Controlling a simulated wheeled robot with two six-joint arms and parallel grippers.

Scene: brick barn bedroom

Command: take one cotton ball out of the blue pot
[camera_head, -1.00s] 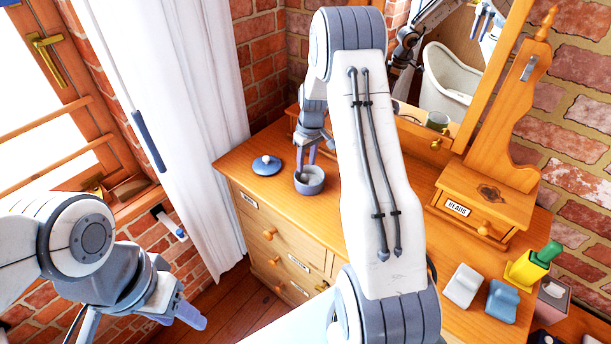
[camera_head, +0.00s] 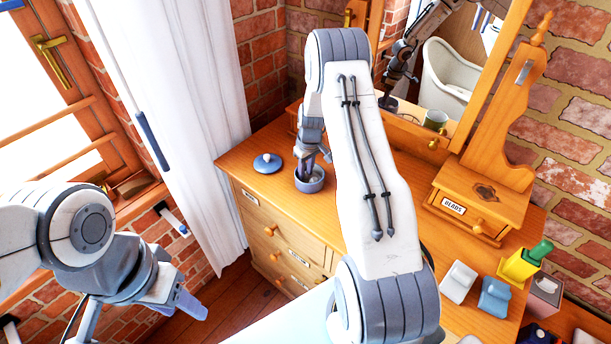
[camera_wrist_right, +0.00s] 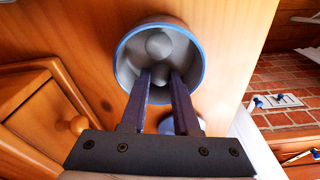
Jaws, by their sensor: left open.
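The blue pot (camera_head: 309,187) stands without its lid on the wooden dresser top, near the far left corner. In the right wrist view I look down into the pot (camera_wrist_right: 205,68), where pale grey-white cotton balls (camera_wrist_right: 158,45) lie. My right gripper (camera_head: 315,164) points down into the pot, and its two fingers (camera_wrist_right: 162,75) are apart inside the rim. The fingers hide part of the balls, and I cannot tell whether one lies between the tips. My left gripper (camera_head: 188,304) is open and empty, low at the left, away from the dresser.
The blue lid (camera_head: 267,163) lies left of the pot. A wooden box labelled BEADS (camera_head: 470,213) and a mirror stand at the right. White and blue items (camera_head: 495,296) and a yellow holder (camera_head: 519,266) sit at the front right. A white curtain (camera_head: 185,110) hangs at the left.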

